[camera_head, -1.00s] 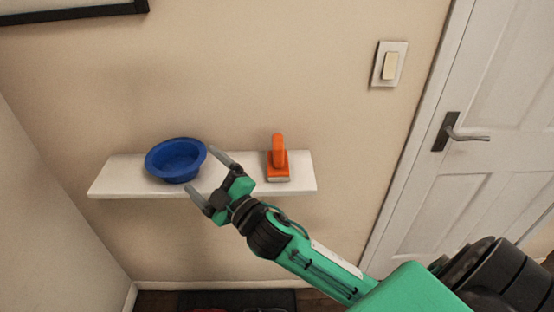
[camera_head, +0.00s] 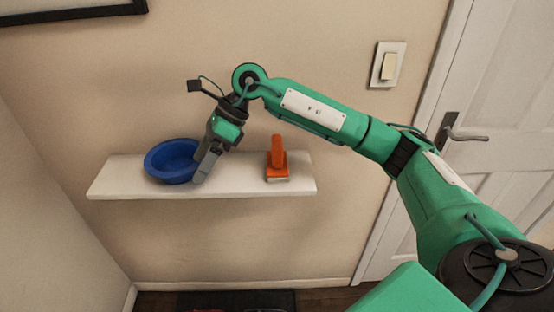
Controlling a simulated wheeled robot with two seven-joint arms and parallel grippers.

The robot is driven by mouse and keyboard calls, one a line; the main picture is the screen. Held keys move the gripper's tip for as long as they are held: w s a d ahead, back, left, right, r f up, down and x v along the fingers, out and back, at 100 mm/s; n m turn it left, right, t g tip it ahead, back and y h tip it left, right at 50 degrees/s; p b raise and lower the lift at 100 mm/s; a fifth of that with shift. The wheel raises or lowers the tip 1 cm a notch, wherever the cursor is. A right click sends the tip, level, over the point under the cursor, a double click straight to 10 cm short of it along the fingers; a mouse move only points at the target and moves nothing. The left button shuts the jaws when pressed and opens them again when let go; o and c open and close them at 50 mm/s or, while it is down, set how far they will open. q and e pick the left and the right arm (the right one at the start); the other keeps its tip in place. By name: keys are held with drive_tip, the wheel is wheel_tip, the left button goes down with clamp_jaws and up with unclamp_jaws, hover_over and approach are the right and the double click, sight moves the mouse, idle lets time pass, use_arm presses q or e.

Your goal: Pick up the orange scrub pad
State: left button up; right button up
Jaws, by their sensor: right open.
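The orange scrub pad (camera_head: 277,160) stands on the white wall shelf (camera_head: 240,178), with its handle up and a pale underside. My right gripper (camera_head: 203,172) is open and points down at the right rim of the blue bowl (camera_head: 168,163), to the left of the scrub pad. The fingers overlap each other in this view and cover part of the bowl's right edge. I cannot tell whether they touch the bowl. Nothing shows between the fingers. My left gripper is not in view.
The shelf is clear between the gripper and the scrub pad and at its right end. A beige wall stands right behind it. A light switch (camera_head: 388,65) and a white door with a handle (camera_head: 458,132) are at the right. A dark mat (camera_head: 215,301) lies on the floor.

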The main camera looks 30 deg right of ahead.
drive_tip(key=w+d+r+h, duration=0.2)
drive_tip(key=d+h, duration=0.3)
drive_tip(key=d, duration=0.5)
wheel_tip(320, 180, up, 4)
drive_tip(key=m+h, duration=0.2)
drive_tip(key=h, duration=0.1)
hover_over(277, 140)
wheel_tip(277, 140, down, 8)
drive_tip(key=shift+s+r+b, duration=0.15)
drive_tip(key=shift+b, duration=0.15)
drive_tip(key=shift+f+p, duration=0.3)
drive_tip(key=shift+f, duration=0.5)
wheel_tip(277, 140, down, 3)
drive_tip(key=shift+f+p, duration=0.2)
drive_tip(key=shift+p, duration=0.3)
drive_tip(key=shift+f+n, duration=0.3)
drive_tip(key=shift+f, duration=0.1)
drive_tip(key=shift+c, duration=0.2)
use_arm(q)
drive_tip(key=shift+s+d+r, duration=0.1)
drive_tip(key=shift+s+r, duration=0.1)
use_arm(e)
drive_tip(key=c, duration=1.2)
drive_tip(key=shift+o, duration=0.2)
drive_tip(key=shift+r, duration=0.15)
